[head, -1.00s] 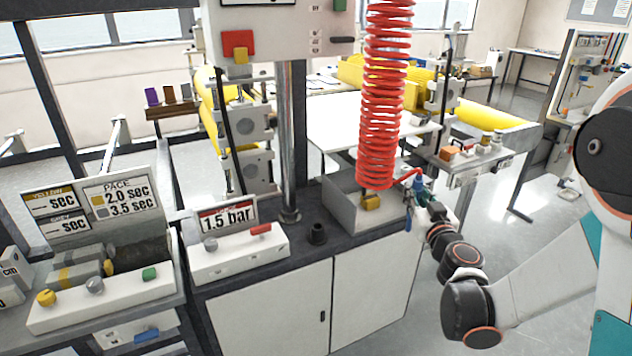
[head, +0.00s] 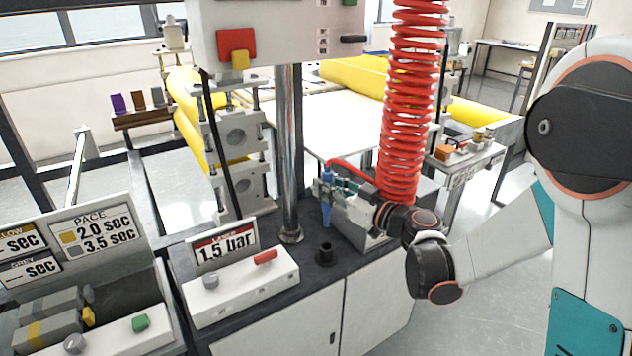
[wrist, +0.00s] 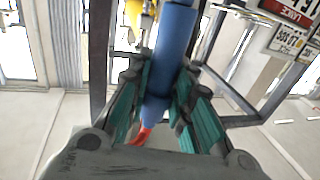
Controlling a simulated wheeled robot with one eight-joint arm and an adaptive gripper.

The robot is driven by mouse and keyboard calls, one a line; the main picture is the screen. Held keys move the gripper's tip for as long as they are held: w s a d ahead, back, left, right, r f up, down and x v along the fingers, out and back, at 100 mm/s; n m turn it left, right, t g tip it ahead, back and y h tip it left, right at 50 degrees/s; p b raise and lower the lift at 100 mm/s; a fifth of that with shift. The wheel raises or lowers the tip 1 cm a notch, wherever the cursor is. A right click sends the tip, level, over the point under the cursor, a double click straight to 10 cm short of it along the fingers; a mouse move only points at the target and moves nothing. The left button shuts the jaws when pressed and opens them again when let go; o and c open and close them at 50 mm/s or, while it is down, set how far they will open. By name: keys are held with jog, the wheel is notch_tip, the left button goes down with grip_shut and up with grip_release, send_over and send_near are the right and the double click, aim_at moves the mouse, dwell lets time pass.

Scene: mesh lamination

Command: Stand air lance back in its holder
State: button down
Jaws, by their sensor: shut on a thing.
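The blue air lance (head: 327,207) is upright in the head view, with the red hose at its top. My gripper (head: 334,190) is shut on its upper part. In the wrist view the lance (wrist: 175,45) runs between the two green-padded fingers (wrist: 163,95). A small black cup on the dark bench top, which looks like the holder (head: 326,254), stands below the lance in the picture. The lance's lower tip shows a little above the cup's rim, apart from it. I cannot tell how well they line up in depth.
A coiled red hose (head: 402,100) hangs just right of my gripper. A metal post (head: 289,150) stands left of the lance. A white control box (head: 240,287) with the 1.5 bar sign (head: 224,246) sits left of the cup. A light grey box (head: 375,232) is behind my gripper.

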aim_at(327, 226)
dwell(0.4)
notch_tip(327, 226, down, 3)
jog(key=b, duration=0.3)
jog(key=shift+f+b, duration=0.45)
jog(key=shift+f, duration=0.95)
jog(key=shift+s+f, duration=0.1)
jog(key=shift+f, duration=2.7)
jog(key=c, duration=1.3)
grip_release()
jog(key=shift+c, duration=0.2)
jog(key=shift+d, duration=0.1)
jog(key=v, duration=0.7)
jog(key=shift+s+d, duration=0.15)
